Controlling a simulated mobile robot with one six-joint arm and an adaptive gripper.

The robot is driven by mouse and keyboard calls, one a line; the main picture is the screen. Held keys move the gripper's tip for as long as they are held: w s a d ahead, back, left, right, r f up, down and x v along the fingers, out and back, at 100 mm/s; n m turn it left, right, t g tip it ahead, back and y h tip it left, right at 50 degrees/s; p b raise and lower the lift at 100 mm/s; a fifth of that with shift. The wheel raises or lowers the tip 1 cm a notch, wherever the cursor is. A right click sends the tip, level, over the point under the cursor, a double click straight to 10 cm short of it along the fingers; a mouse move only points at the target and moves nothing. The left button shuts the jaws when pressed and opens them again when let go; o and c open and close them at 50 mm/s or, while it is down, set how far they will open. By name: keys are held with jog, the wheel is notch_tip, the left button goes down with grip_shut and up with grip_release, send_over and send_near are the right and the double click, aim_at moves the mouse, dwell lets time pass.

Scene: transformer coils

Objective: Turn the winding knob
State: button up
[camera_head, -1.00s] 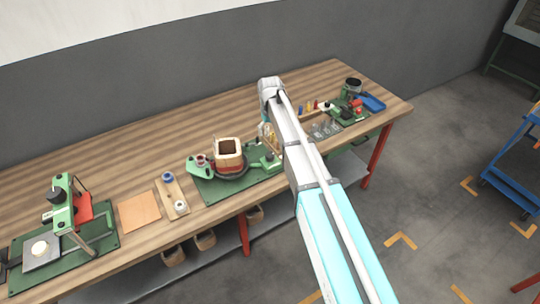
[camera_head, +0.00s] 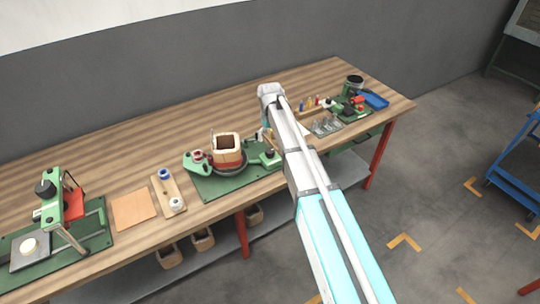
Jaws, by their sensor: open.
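The winding station is a green base plate (camera_head: 215,188) on the bench. It carries a square tan and red-brown coil (camera_head: 228,150) on a dark round base. At its left is a green bracket with a red and white round part (camera_head: 197,156). At its right is a green block with a small round knob-like top (camera_head: 269,153), close beside my arm. I cannot tell for sure which part is the winding knob. My arm reaches over the bench just right of the station, its wrist above the tabletop. My gripper is hidden behind my own arm.
Left of the station lie a wooden spool holder (camera_head: 164,192), an orange sheet (camera_head: 133,210) and a green press (camera_head: 57,205). At right are a tool rack, a dark pot (camera_head: 354,82) and a blue tray (camera_head: 376,100). The tabletop behind the station is clear.

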aim_at(270, 150)
jog(key=shift+f+b, duration=3.8)
jog(key=shift+f, duration=0.3)
jog(key=shift+c, duration=0.2)
jog(key=c, duration=1.1)
